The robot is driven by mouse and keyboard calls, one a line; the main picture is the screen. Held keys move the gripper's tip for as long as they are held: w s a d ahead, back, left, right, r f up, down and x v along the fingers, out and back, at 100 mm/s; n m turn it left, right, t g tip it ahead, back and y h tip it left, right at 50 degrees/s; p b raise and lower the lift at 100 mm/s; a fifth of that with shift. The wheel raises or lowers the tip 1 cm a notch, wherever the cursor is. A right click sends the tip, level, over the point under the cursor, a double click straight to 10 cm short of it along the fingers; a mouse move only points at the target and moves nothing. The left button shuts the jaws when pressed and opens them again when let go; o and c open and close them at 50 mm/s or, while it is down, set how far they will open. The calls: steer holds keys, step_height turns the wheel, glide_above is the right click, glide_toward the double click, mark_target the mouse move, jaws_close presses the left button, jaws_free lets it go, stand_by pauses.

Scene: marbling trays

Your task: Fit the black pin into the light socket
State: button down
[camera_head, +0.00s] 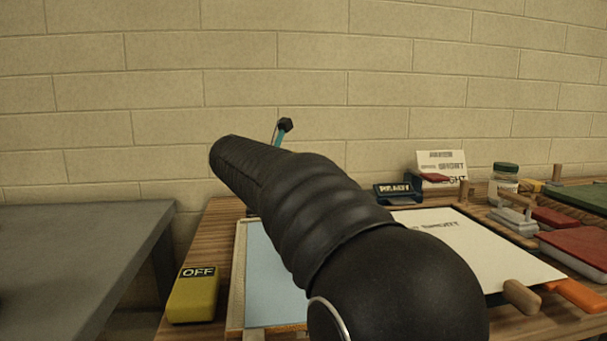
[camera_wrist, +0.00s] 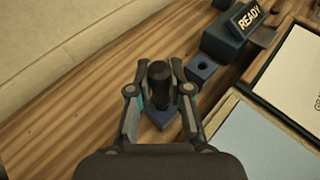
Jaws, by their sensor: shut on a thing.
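In the wrist view my gripper (camera_wrist: 160,98) is shut on the black pin (camera_wrist: 158,76), which stands between the two fingers with its round dark top towards the camera. A dark blue block (camera_wrist: 163,120) shows just below the pin; I cannot tell whether the pin touches it. A second blue block with a round hole (camera_wrist: 201,69) lies a little up and right of the pin, apart from it, near the READY box (camera_wrist: 231,38). I cannot tell which block is the light socket. In the head view my arm hides the pin and most of the gripper.
A pale blue tray (camera_head: 240,292) lies beside my arm, with a white sheet (camera_head: 470,245) to its right. A yellow OFF block (camera_head: 193,295) stands at the table's left edge. The READY box also shows in the head view (camera_head: 398,193). A jar (camera_head: 503,184) and blocks crowd the right.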

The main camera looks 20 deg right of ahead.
steer(key=shift+f+b, duration=0.45)
steer(key=shift+f, duration=0.55)
steer(key=c, duration=1)
jaws_free()
steer(key=v, duration=1.2)
